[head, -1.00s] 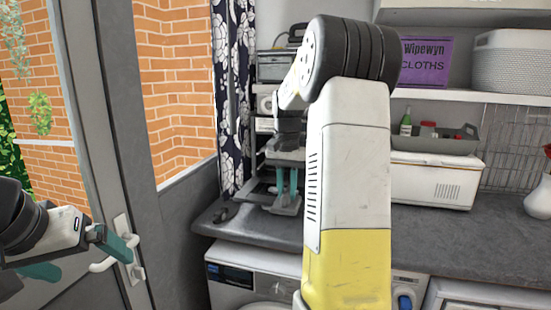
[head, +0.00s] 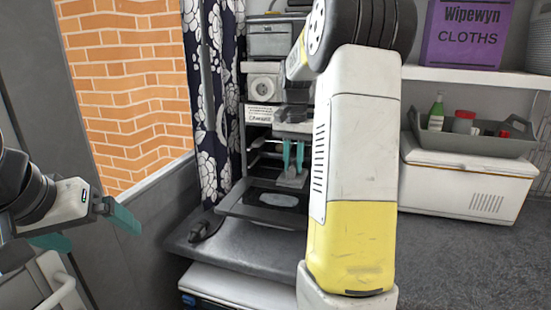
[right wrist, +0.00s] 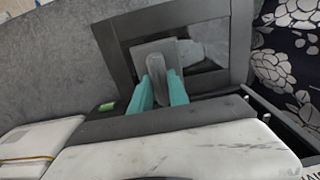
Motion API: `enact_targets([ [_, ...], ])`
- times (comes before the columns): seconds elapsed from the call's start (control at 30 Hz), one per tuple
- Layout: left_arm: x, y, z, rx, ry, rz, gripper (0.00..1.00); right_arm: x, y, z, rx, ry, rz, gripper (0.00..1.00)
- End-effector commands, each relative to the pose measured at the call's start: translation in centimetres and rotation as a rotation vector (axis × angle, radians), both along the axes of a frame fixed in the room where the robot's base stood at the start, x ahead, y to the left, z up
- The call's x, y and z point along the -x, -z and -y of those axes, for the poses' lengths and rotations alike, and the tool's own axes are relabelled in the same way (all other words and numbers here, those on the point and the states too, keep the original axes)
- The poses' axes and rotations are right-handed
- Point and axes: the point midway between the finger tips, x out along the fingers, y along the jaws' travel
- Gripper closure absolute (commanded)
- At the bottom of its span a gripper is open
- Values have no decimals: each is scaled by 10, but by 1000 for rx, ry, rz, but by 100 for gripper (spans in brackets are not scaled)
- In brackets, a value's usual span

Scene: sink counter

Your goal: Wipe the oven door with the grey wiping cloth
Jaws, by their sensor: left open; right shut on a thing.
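The oven door (head: 232,206) hangs open, lying flat over the counter; its dark glass has a pale smear (head: 280,200). My right gripper (head: 293,160) is shut on the grey wiping cloth (head: 291,180), over the rear right part of the door. In the right wrist view the cloth (right wrist: 150,48) hangs between the teal fingers (right wrist: 159,92) over the glass, beside the pale smear (right wrist: 202,52). I cannot tell whether it touches the glass. My left gripper (head: 85,230) is open and empty at the far left, away from the door.
The oven (head: 262,90) stands behind its door, beside a patterned curtain (head: 215,100). A white cool box (head: 465,185) carries a grey tray (head: 485,143) with a bottle and jars. A purple cloths box (head: 462,35) is on the shelf. Bare counter (head: 240,245) lies before the door.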

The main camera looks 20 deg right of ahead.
Motion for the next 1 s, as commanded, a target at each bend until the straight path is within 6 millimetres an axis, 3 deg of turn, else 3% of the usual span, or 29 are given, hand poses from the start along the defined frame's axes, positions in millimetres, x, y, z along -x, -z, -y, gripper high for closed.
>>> enact_targets([
  [0.37, 0, 0, 0, 0, 0, 0, 0, 0, 3, 0, 0, 1, 0, 100],
  [0.9, 0, 0, 0, 0, 0, 0, 0, 1, 71, 0, 0, 1, -4, 100],
  [1.0, 0, 0, 0, 0, 0, 0, 0, -10, 69, -13, 1, -4, 1, 100],
])
